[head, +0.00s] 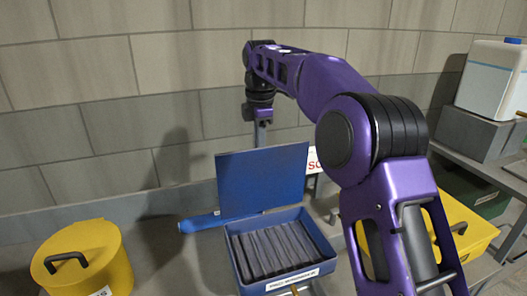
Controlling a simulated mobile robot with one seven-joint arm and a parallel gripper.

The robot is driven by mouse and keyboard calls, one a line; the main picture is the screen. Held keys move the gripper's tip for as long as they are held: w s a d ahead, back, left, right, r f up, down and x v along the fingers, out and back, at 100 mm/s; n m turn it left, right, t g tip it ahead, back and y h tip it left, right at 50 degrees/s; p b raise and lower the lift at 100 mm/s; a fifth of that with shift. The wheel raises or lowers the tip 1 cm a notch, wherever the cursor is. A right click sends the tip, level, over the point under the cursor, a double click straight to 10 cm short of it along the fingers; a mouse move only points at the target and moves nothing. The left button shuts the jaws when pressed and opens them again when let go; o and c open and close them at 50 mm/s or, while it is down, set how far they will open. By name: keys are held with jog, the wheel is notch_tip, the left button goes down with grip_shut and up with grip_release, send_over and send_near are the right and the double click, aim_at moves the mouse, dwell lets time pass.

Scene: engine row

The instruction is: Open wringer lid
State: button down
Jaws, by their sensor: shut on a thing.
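The wringer (326,247) is a blue box with dark ribbed pads inside and a white label on its front. Its flat blue lid (262,185) stands up at the back, tilted slightly and well open. My gripper (262,142) is at the top edge of the lid, reaching down from the purple arm. It is shut on the lid's edge, though the fingertips are small and partly hidden behind the lid.
A yellow lidded bucket (105,258) stands at front left. A blue handle-like bar (200,223) lies left of the wringer. A yellow container (462,236) is at right, partly behind my arm. A white jug (492,78) stands on a grey block. A block wall rises behind.

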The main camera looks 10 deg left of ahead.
jog(key=shift+w+a+f, duration=0.25)
jog(key=shift+w+a, duration=0.1)
jog(key=shift+w, duration=0.25)
jog(key=c, duration=0.8)
grip_release()
jog(key=shift+r, duration=0.1)
jog(key=shift+c, duration=0.2)
notch_tip(320, 180, up, 7)
jog(key=shift+s+r, duration=0.2)
jog(key=shift+s, duration=0.05)
jog(key=shift+d, duration=0.15)
